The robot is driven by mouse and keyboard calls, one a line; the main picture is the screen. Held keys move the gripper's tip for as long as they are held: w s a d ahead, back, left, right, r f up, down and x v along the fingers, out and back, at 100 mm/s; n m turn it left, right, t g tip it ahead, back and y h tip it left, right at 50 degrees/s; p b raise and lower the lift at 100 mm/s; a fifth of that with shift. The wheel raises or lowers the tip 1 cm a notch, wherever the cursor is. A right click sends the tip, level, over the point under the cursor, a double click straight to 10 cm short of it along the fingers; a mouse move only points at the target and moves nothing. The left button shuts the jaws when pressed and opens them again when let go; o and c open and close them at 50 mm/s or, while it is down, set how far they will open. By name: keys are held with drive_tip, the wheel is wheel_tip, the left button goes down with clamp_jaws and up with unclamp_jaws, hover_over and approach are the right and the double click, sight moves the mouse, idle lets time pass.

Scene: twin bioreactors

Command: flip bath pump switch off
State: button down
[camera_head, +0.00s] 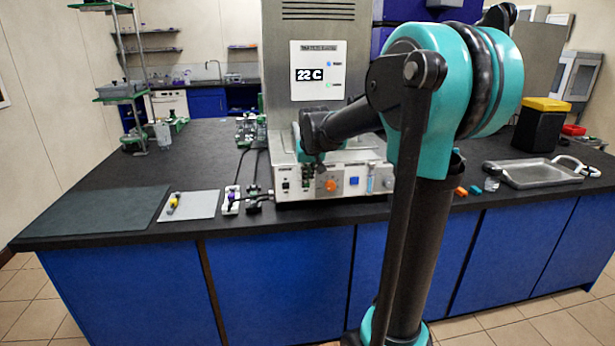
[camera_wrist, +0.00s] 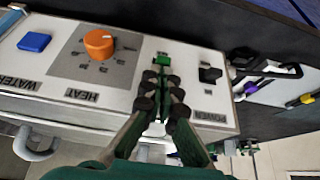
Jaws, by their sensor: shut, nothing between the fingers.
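The bath's white control panel (camera_wrist: 120,85) fills the left and middle of the wrist view, with labels reading WATER, HEAT and POWER upside down. A black switch (camera_wrist: 209,75) sits by POWER; it also shows in the head view (camera_head: 285,186). My gripper (camera_wrist: 162,72) is shut and empty, its tips over the panel between the orange knob (camera_wrist: 99,43) and the black switch. A small green piece (camera_wrist: 159,58) shows at the tips; I cannot tell whether it is a switch or part of the fingers. Any label under the fingers is hidden. In the head view my gripper (camera_head: 306,178) is in front of the panel.
A blue button (camera_wrist: 34,42) is beside the knob. The bath unit's display (camera_head: 310,75) reads 22 C. A power strip (camera_head: 231,200) with plugs and a grey mat (camera_head: 205,207) lie left of the unit. A metal tray (camera_head: 535,172) is at right. The dark mat (camera_head: 105,212) is bare.

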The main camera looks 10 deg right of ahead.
sight(307, 185)
drive_tip(key=shift+s+f+t, duration=0.35)
drive_tip(key=shift+s+t, duration=0.1)
drive_tip(key=shift+t, duration=0.55)
drive_tip(key=shift+s+f+t, duration=0.35)
drive_tip(key=shift+f+t, duration=0.05)
drive_tip(key=shift+t, duration=0.6)
drive_tip(key=shift+s+f+t, duration=0.25)
drive_tip(key=shift+f+t, duration=0.25)
drive_tip(key=shift+t, duration=0.5)
drive_tip(key=shift+r, duration=0.1)
drive_tip(key=shift+r, duration=0.7)
